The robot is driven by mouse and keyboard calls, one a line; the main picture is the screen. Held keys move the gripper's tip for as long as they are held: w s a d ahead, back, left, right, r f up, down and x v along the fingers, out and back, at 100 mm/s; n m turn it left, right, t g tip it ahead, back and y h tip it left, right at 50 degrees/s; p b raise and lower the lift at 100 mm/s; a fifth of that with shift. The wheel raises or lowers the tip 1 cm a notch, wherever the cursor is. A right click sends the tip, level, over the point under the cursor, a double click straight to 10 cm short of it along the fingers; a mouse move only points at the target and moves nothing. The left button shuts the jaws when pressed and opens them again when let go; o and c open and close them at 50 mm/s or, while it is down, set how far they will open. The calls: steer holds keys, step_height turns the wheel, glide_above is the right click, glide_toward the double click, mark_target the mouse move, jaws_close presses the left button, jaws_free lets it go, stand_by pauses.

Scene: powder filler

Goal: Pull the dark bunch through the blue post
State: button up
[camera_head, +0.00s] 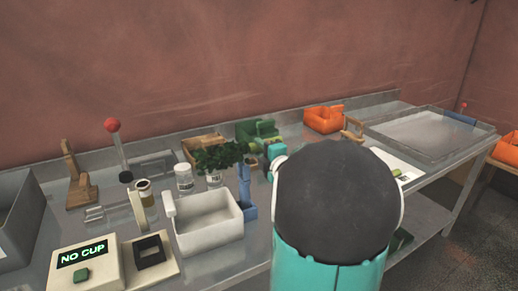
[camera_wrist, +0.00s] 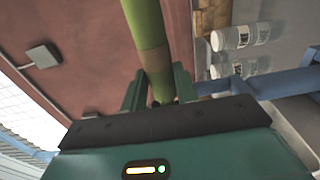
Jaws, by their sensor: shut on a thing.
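The dark bunch shows as dark green leaves (camera_head: 218,157) in the head view, just left of the top of the blue post (camera_head: 247,192). In the wrist view a thick green stalk (camera_wrist: 148,35) runs down between the fingers of my gripper (camera_wrist: 158,88), which is shut on it. I take this stalk to be the bunch's stem; its leaves are out of the wrist view. The blue post also shows there as a blue bar (camera_wrist: 285,83) right of the fingers. My arm hides part of the gripper in the head view. Whether the stalk sits inside the post is unclear.
A white bin (camera_head: 208,222) stands left of the post. White jars (camera_head: 184,177) stand behind it. A "NO CUP" device (camera_head: 88,268) is at front left. Green (camera_head: 258,130) and orange (camera_head: 323,119) bins stand at the back; a wide clear tray (camera_head: 430,135) is at right.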

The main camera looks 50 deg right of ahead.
steer(key=shift+w+f, duration=0.15)
steer(key=shift+w, duration=0.1)
steer(key=shift+s, duration=0.3)
steer(key=shift+w, duration=0.15)
steer(key=shift+s+a+f, duration=0.1)
steer(key=shift+s+f, duration=0.1)
steer(key=shift+f, duration=0.2)
step_height(320, 180, down, 6)
steer(key=shift+f, duration=0.1)
stand_by(0.4)
steer(key=shift+s+d, duration=0.25)
steer(key=shift+d, duration=0.7)
steer(key=shift+s+d, duration=0.3)
steer(key=shift+d, duration=0.6)
steer(key=shift+s+d, duration=0.25)
steer(key=shift+d, duration=0.7)
steer(key=shift+d, duration=0.1)
